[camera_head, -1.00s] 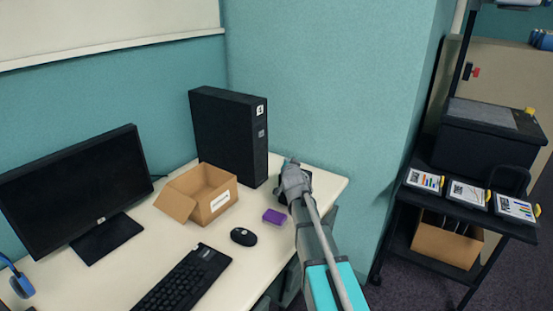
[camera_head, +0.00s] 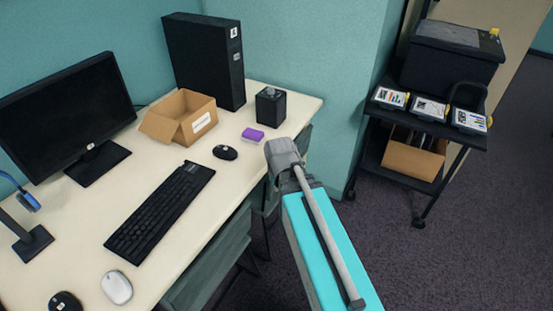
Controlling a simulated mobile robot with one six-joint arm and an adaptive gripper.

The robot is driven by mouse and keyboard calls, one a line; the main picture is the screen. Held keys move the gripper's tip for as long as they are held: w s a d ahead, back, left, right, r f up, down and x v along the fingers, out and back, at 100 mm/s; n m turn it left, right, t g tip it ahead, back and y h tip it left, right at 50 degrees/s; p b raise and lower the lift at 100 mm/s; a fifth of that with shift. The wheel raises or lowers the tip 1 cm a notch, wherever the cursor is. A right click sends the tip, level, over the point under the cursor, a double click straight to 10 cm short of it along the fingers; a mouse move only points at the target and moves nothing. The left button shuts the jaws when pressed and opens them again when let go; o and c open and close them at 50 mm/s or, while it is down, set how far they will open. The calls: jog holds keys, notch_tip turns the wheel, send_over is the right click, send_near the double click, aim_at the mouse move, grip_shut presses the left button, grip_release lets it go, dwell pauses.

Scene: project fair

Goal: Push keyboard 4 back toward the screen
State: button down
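The black keyboard (camera_head: 160,212) lies at a slant on the cream desk (camera_head: 75,240), near its front edge. The monitor (camera_head: 65,110) stands behind it to the left on a black foot, its screen dark. A label with the number 4 shows on the black computer tower (camera_head: 205,60) at the back. My arm reaches in from the bottom, with its end (camera_head: 284,155) off the desk's front edge, right of the keyboard and apart from it. The gripper's fingers are hidden behind my arm.
A black mouse (camera_head: 225,152), a purple block (camera_head: 253,134), an open cardboard box (camera_head: 182,118) and a black cube-like holder (camera_head: 270,106) stand on the desk. A white mouse (camera_head: 117,287) and a headset stand (camera_head: 32,240) are at left. A black cart (camera_head: 425,130) stands right.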

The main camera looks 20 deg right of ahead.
jog(key=s+n+g, duration=0.1)
jog(key=s+g, duration=0.1)
jog(key=s, duration=0.4)
jog(key=shift+s+a+f, duration=0.15)
jog(key=shift+s+a, duration=0.1)
jog(key=shift+a, duration=0.2)
jog(key=shift+d, duration=0.1)
